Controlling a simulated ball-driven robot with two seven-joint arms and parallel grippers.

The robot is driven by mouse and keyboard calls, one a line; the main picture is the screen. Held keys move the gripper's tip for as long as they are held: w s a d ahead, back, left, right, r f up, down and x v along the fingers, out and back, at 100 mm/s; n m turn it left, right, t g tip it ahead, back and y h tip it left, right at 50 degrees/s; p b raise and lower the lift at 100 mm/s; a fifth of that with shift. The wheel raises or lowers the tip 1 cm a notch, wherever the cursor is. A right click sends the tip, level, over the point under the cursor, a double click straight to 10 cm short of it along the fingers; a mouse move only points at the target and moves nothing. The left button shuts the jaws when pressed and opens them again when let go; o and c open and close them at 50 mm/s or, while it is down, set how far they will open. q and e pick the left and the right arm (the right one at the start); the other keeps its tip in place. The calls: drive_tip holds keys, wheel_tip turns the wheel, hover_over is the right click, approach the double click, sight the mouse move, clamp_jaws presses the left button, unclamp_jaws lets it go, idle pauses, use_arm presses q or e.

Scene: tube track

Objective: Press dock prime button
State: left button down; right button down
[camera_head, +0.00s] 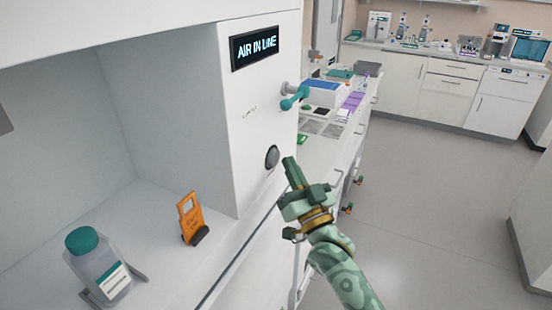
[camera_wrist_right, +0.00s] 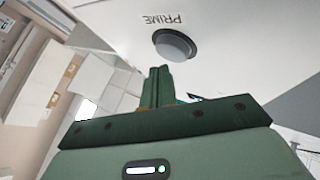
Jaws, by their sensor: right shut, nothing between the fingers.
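The prime button (camera_head: 272,157) is a round dark grey button on the white dock's (camera_head: 262,110) side panel, below a display (camera_head: 255,48) reading "AIR IN LINE". In the right wrist view the button (camera_wrist_right: 174,45) sits beside a "PRIME" label (camera_wrist_right: 161,19). My right gripper (camera_head: 289,162) is green, shut and empty. Its fingertips are just right of the button in the head view and just below it in the wrist view (camera_wrist_right: 159,70). I see no clear contact between fingertips and button. My left gripper is not in view.
A teal-ended knob (camera_head: 293,98) sticks out of the panel above the button. A bottle with a teal cap (camera_head: 84,240) and an orange tag (camera_head: 190,218) stand in the dock's recess at left. A cluttered bench (camera_head: 338,147) lies behind; the floor at right is clear.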

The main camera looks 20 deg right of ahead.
drive_tip(key=shift+w+a, duration=0.1)
drive_tip(key=shift+w, duration=0.05)
drive_tip(key=shift+w+a, duration=0.2)
idle(0.3)
drive_tip(key=shift+w+a, duration=0.3)
drive_tip(key=shift+w, duration=0.05)
idle(0.8)
drive_tip(key=shift+s+d+p, duration=0.1)
drive_tip(key=shift+p, duration=0.25)
drive_tip(key=shift+s+d+p, duration=0.4)
drive_tip(key=shift+s+d, duration=0.1)
drive_tip(key=shift+s, duration=0.1)
